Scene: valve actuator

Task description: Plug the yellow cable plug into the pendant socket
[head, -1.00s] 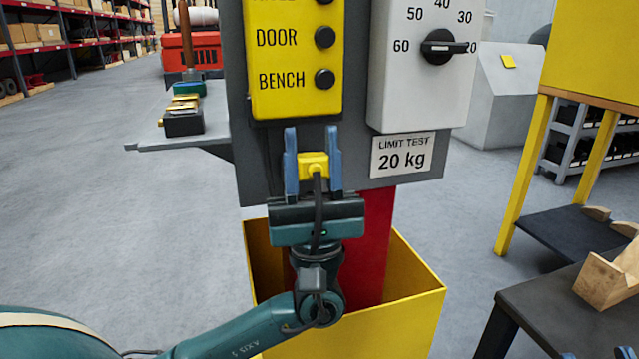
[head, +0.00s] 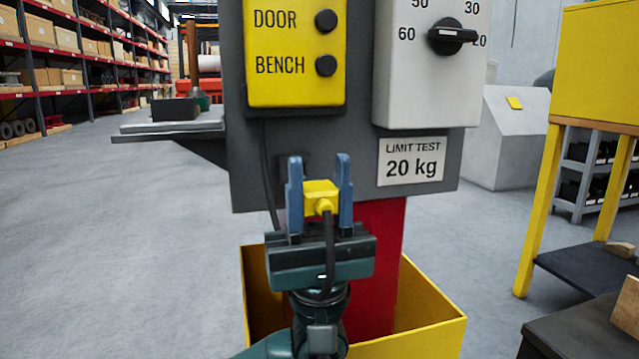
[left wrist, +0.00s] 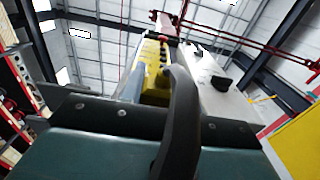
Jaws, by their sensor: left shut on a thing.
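My left gripper (head: 319,190), with two blue fingers, is shut on the yellow cable plug (head: 320,196) in the head view. The plug's black cable runs down over the gripper body. The plug is in front of the lower grey panel (head: 240,150), below the yellow pendant box (head: 296,88) marked DOOR and BENCH. A dark patch (head: 291,164) on the panel, partly hidden by the fingers, may be the socket; I cannot tell. In the left wrist view the plug (left wrist: 155,92) sits beside a blue finger, with the cable in front. My right gripper is not in view.
A black cable (head: 265,170) hangs below the pendant box. A white dial box (head: 425,95) and a "20 kg" sign (head: 412,162) are to the right. A yellow bin (head: 430,318) surrounds the red post (head: 380,250). A grey shelf (head: 165,130) juts out left.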

